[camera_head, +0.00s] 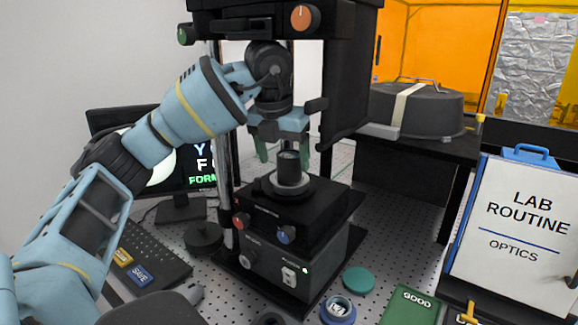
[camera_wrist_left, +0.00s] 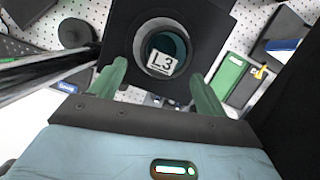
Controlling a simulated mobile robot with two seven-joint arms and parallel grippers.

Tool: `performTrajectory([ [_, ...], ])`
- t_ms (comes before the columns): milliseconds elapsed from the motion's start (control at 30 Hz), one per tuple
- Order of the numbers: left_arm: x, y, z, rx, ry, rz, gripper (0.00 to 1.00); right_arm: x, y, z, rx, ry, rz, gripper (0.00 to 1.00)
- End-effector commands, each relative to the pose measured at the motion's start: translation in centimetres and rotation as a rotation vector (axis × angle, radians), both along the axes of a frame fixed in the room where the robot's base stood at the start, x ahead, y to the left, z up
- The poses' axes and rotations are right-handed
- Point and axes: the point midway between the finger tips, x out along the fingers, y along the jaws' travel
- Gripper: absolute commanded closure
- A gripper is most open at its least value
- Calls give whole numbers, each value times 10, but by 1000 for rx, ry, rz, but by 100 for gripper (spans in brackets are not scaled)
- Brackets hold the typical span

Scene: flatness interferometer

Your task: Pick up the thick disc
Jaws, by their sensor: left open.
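A dark, thick cylindrical disc (camera_head: 289,162) stands upright in a grey ring seat (camera_head: 292,188) on top of the black instrument stage. In the left wrist view the disc (camera_wrist_left: 168,43) shows dark teal glass with a white "L3" label, inside the ring (camera_wrist_left: 141,48). My left gripper (camera_head: 283,153) is open, with green fingers pointing down just above the seat, around or close to the disc. In the left wrist view the fingers (camera_wrist_left: 158,70) lie either side of the ring's near edge; contact cannot be told. My right gripper is not in view.
A teal disc (camera_head: 359,280), a blue ring holder (camera_head: 338,313) with a labelled piece, and a green "GOOD" mat (camera_head: 410,308) lie at the front right.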

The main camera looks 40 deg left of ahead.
Motion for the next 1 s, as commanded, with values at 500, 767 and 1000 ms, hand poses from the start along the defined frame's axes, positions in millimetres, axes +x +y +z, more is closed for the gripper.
performTrajectory([
  [500,33,10,-28,1,-2,-1,25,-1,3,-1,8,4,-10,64],
  [767,33,10,-29,0,-2,-1,31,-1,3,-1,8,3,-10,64],
  [1000,33,10,-28,0,-2,-1,62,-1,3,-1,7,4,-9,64],
])
